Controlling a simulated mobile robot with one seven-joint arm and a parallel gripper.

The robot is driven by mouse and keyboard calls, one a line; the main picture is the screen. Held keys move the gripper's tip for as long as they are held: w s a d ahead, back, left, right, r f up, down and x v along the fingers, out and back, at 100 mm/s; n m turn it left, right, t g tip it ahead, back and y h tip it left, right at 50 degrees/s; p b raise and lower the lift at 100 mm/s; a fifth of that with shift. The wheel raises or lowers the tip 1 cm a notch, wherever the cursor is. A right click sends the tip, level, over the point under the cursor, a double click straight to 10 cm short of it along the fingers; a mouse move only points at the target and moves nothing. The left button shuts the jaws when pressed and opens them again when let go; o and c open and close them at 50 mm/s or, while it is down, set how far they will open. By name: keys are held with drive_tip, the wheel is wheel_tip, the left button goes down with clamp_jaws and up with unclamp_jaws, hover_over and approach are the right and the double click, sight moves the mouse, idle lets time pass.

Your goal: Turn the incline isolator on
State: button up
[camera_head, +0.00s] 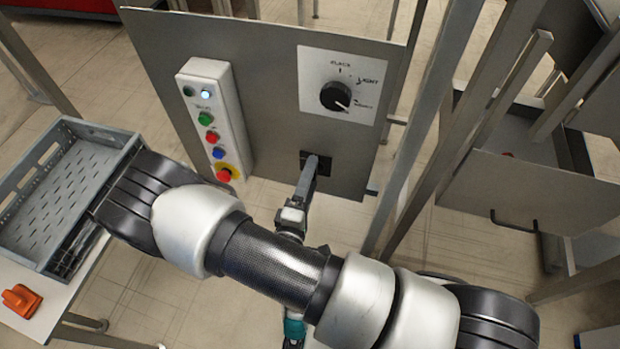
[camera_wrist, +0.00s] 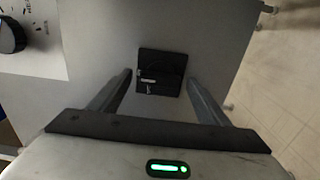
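The incline isolator is a small black square switch (camera_wrist: 162,72) on the grey panel (camera_head: 265,60). It has light marks on its left side in the wrist view; its handle position is too dark to read. In the head view the isolator (camera_head: 324,164) sits low on the panel below the dial, partly hidden by my gripper. My gripper (camera_head: 312,160) points at it from the front. In the wrist view my gripper (camera_wrist: 160,77) is open and empty, with one finger on each side of the isolator. I cannot tell whether the fingertips touch the panel.
A black rotary dial (camera_head: 335,96) on a white plate is above the isolator. A white button box (camera_head: 209,115) with coloured buttons is to its left. A grey crate (camera_head: 22,165) and an orange object (camera_head: 21,300) are at the left. Metal posts stand right of the panel.

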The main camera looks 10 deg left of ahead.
drive_tip(key=shift+s, duration=0.1)
drive_tip(key=s+a+p, duration=0.1)
drive_tip(key=s, duration=1.6)
drive_tip(key=shift+a, duration=0.15)
